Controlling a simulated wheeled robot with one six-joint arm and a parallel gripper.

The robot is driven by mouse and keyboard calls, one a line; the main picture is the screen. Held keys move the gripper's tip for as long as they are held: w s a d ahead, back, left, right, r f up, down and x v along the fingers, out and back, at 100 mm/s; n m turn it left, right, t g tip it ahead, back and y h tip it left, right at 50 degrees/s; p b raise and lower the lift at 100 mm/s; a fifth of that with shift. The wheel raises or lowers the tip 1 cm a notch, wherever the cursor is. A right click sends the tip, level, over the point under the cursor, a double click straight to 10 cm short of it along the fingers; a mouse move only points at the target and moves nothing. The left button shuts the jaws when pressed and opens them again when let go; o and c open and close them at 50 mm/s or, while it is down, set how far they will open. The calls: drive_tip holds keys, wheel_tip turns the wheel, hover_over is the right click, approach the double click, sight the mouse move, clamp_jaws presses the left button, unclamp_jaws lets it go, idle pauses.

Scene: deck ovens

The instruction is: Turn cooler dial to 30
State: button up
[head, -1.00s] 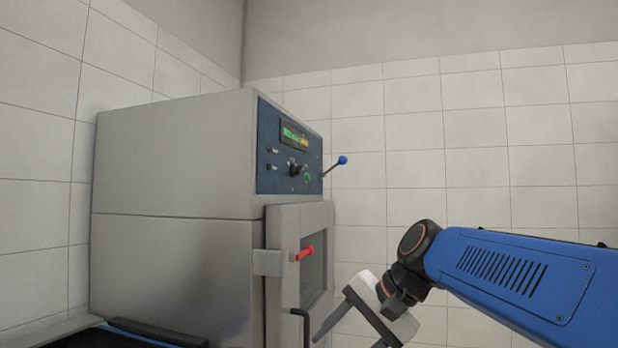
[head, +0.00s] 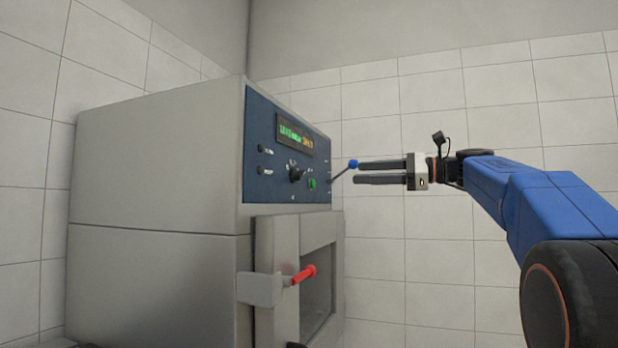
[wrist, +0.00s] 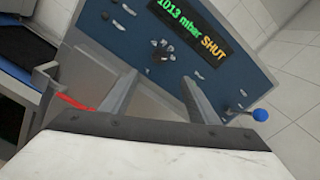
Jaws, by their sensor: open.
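The dial (head: 295,174) is a small black knob on the dark blue control panel (head: 262,112) of the grey unit; its marks are too small to read. In the wrist view the knob (wrist: 160,50) shows ahead, between my two fingers. My gripper (head: 356,171) is open and empty, level with the panel and pointing left at it. In the head view its fingertips are near the blue-tipped lever and apart from the knob. In the wrist view my gripper (wrist: 162,88) is tilted relative to the panel.
A display (head: 296,134) above the knob reads "1013 mbar SHUT" in the wrist view. A lever with a blue ball (head: 353,164) sticks out at the panel's right. Below are a door (head: 318,275) and red handle (head: 304,274). Small black buttons and a green one (head: 312,183) flank the knob.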

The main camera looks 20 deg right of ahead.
sight(303, 175)
drive_tip(key=x, duration=1.7)
drive_tip(key=shift+f, duration=0.1)
drive_tip(key=c, duration=1)
